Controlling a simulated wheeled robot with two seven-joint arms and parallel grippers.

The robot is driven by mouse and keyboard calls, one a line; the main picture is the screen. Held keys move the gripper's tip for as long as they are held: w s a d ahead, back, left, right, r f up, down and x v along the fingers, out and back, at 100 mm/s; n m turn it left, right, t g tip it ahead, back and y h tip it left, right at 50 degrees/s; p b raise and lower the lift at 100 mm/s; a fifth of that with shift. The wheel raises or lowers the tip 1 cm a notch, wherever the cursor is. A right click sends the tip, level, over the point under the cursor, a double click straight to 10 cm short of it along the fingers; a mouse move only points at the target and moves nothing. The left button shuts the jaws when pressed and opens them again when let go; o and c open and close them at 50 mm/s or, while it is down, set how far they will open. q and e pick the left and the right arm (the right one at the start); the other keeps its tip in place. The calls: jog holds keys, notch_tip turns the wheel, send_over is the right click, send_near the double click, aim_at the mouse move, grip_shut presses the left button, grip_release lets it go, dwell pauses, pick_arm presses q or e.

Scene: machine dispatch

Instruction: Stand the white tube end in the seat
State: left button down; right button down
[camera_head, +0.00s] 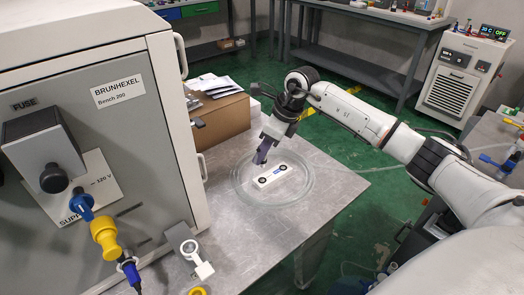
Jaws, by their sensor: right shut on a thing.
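My right gripper (262,155) points down over a coil of clear tubing (241,190) on the metal bench. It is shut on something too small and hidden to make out. A white block (271,177) with two dark round spots and a blue mark lies inside the coil, just below the fingertips. I cannot tell whether they touch. No separate white tube end stands out, and I cannot tell surely which part is the seat. My left gripper is not in view.
A large grey cabinet (167,130) with a yellow-and-blue plug (104,235) fills the left. A brown box (226,115) with papers stands behind the coil. A yellow ring (197,291) lies at the near edge. The bench right of the white ring is clear.

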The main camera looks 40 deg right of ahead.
aim_at(262, 166)
jog(key=shift+f+b, duration=1.1)
jog(key=shift+f, duration=0.2)
jog(key=shift+f+b, duration=0.7)
jog(key=shift+f, duration=0.35)
jog(key=shift+f+b, duration=0.9)
jog(key=shift+f, duration=0.3)
jog(key=shift+a, duration=0.1)
jog(key=c, duration=1.1)
grip_release()
jog(key=shift+r, duration=0.15)
